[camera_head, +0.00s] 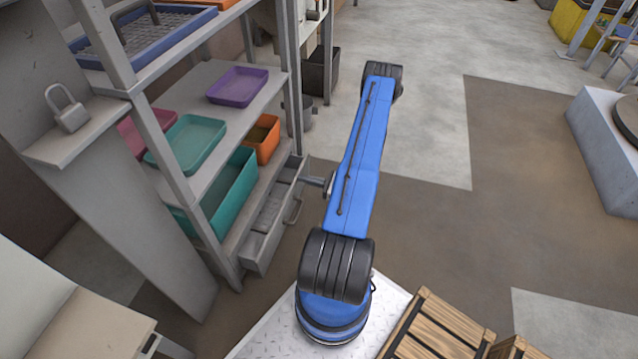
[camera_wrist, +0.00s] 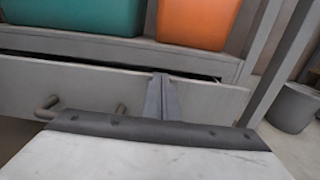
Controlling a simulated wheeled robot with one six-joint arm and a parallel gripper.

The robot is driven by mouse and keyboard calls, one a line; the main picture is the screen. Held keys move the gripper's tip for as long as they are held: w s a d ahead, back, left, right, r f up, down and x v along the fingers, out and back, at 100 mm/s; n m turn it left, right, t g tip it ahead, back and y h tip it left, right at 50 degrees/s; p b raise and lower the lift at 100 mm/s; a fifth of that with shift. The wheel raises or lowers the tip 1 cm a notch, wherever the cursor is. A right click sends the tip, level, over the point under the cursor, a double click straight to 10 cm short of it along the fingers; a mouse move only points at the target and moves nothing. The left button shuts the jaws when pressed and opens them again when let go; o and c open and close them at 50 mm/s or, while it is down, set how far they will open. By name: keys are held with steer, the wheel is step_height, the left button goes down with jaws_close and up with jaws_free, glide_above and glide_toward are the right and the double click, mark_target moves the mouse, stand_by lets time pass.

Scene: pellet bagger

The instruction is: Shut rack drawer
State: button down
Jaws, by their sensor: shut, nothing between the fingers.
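The grey rack drawer (camera_head: 262,246) is at the bottom of the shelf rack and stands partly open, with its inside showing from above. In the wrist view its pale front panel (camera_wrist: 70,85) runs across the picture, with a dark gap above its top edge. A bar handle (camera_head: 296,210) is on the front; it also shows at left in the wrist view (camera_wrist: 48,106). My gripper (camera_head: 309,181) is shut and empty, pointing at the drawer front towards its far end. In the wrist view the fingers (camera_wrist: 161,84) overlap the panel right of the handle; I cannot tell whether they touch.
The rack holds a teal bin (camera_head: 229,194), an orange bin (camera_head: 266,150), and teal (camera_head: 190,143) and purple (camera_head: 238,86) trays. A padlock (camera_head: 68,110) sits on a ledge at left. Wooden crates (camera_head: 437,330) stand at the bottom.

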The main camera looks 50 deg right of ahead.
steer(key=x, duration=0.7)
steer(key=shift+w+a, duration=0.1)
steer(key=shift+w, duration=0.35)
steer(key=shift+s, duration=0.5)
steer(key=v, duration=1.3)
steer(key=shift+s+d, duration=0.2)
steer(key=shift+s, duration=0.05)
